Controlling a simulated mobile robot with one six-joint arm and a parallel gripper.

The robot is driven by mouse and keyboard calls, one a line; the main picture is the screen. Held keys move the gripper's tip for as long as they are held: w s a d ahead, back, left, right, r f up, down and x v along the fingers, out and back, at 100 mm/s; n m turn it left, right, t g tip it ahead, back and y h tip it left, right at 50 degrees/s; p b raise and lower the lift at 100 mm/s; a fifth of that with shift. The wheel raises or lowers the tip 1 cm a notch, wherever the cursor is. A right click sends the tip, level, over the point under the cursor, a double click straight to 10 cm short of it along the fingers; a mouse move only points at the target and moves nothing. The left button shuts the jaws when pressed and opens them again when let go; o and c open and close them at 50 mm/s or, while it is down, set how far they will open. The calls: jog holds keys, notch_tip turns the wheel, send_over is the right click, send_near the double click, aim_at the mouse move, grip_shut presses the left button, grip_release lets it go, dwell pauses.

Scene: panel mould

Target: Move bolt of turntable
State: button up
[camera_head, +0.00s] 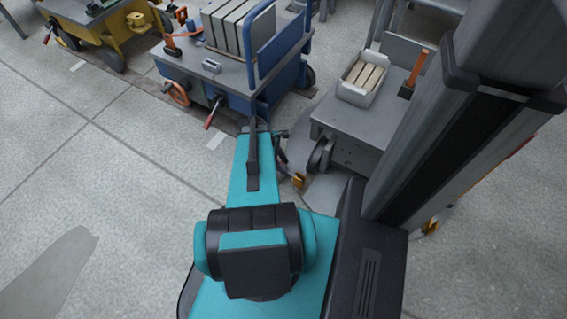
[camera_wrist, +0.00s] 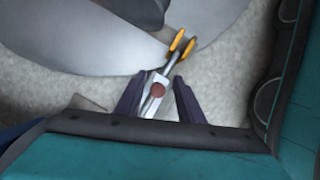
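The turntable is a flat grey disc (camera_wrist: 85,35) in the wrist view; part of it also shows in the head view (camera_head: 325,192). At its edge is the bolt (camera_wrist: 157,90), a pale metal piece with a reddish-brown round knob. Beyond it, a short rod leads to two orange-yellow lugs (camera_wrist: 181,44). My gripper (camera_wrist: 161,78) has its dark fingers on either side of the bolt, apart from each other. They look open, with a narrow gap beside the bolt; contact is hard to judge. In the head view my arm hides most of the bolt area.
A grey cart (camera_head: 345,128) stands beside the disc, carrying a tray of pale bars (camera_head: 363,82) and an orange-handled tool (camera_head: 415,70). A blue cart (camera_head: 235,75) with upright panels stands behind my arm. A yellow cart (camera_head: 100,30) is far left. The floor at left is clear.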

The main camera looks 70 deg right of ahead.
jog(key=p+v, duration=0.4)
jog(key=v, duration=0.9)
jog(key=shift+r, duration=0.4)
jog(key=shift+p, duration=0.3)
